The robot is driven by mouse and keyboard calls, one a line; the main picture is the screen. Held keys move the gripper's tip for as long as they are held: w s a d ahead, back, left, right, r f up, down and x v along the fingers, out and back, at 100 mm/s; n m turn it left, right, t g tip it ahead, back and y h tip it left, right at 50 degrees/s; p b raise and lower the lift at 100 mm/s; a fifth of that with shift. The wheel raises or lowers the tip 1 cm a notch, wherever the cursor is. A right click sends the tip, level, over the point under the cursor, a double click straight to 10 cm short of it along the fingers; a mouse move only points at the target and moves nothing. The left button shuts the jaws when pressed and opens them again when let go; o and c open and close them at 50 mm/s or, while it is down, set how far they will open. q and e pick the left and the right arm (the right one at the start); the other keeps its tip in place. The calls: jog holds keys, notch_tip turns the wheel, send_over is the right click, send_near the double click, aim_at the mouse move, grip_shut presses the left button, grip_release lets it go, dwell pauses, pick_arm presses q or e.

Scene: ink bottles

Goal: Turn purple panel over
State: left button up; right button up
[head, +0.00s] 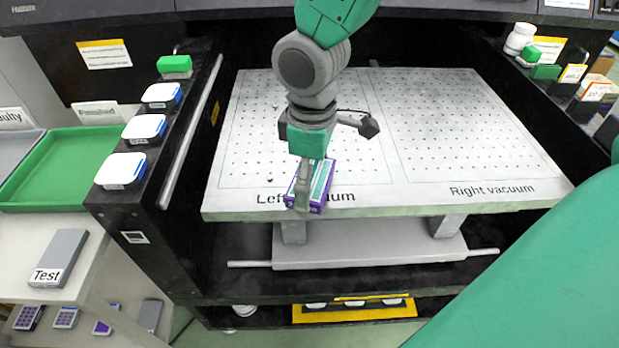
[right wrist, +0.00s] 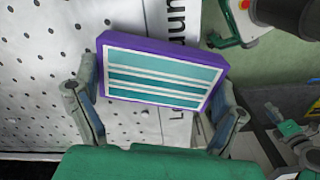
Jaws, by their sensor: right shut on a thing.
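The purple panel (head: 321,186) is at the front edge of the white perforated table (head: 470,150), over the "Left vacuum" lettering. It has a purple rim and a teal face with white stripes. My right gripper (head: 304,190) is shut on it from above. In the right wrist view the panel (right wrist: 160,78) sits between the two fingers of the right gripper (right wrist: 158,88), its striped face toward the camera. I cannot tell whether the panel touches the table. My left gripper is not in view.
Left of the table, a black ledge carries several white-topped blocks (head: 122,170) and a green one (head: 174,64). A green tray (head: 65,160) and a grey "Test" device (head: 60,258) lie further left. Bottles and boxes stand at the back right. The rest of the table top is clear.

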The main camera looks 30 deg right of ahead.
notch_tip(320, 180, up, 9)
jog(key=shift+a+f+p, duration=0.15)
jog(key=shift+p, duration=0.85)
jog(key=shift+f+b, duration=1.4)
jog(key=shift+f, duration=1.45)
jog(key=o, duration=0.9)
jog(key=shift+w+r, duration=0.1)
jog(key=shift+r, duration=5.9)
